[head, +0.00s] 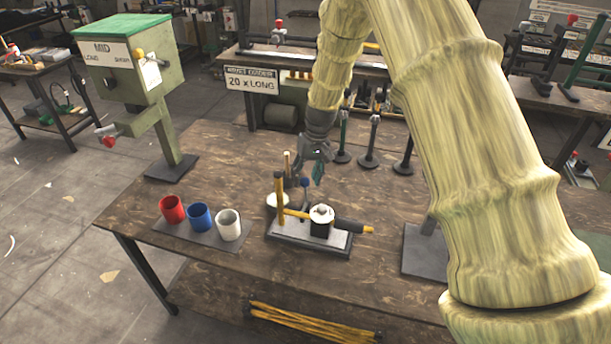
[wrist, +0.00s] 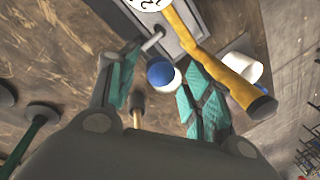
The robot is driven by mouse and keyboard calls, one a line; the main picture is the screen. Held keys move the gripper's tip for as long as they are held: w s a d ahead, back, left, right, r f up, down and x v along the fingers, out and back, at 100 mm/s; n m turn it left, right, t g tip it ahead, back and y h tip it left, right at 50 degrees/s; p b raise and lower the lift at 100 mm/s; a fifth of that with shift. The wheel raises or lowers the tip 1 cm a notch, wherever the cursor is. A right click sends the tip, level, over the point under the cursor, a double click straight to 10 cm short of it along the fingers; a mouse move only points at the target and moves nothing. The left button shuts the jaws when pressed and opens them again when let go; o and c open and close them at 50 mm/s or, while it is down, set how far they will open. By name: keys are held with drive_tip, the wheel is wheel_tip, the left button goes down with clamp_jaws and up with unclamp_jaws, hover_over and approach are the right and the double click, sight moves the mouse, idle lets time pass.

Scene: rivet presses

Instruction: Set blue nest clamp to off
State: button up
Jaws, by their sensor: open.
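The blue nest clamp shows as a blue ball knob (head: 305,183) on a short lever, at the back of a small fixture on the brown table. In the wrist view the blue knob (wrist: 160,73) lies between my two fingers, with a grey lever rod beside it. My gripper (head: 314,172) points down just above the fixture, close to the knob. Its teal-padded fingers (wrist: 163,92) are apart, and I see no grip on the knob. Whether a finger touches it I cannot tell.
The fixture's grey base plate (head: 288,240) carries a yellow bar (wrist: 238,88) with a dark end, close to one finger. A wooden-tipped post (head: 287,160) stands behind. Red (head: 172,209), blue (head: 199,217) and white (head: 228,224) cups stand left. Several dark stands are behind right.

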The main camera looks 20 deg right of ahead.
drive_tip(key=shift+a+f, duration=0.1)
drive_tip(key=shift+f, duration=0.45)
drive_tip(key=shift+c, duration=0.2)
clamp_jaws()
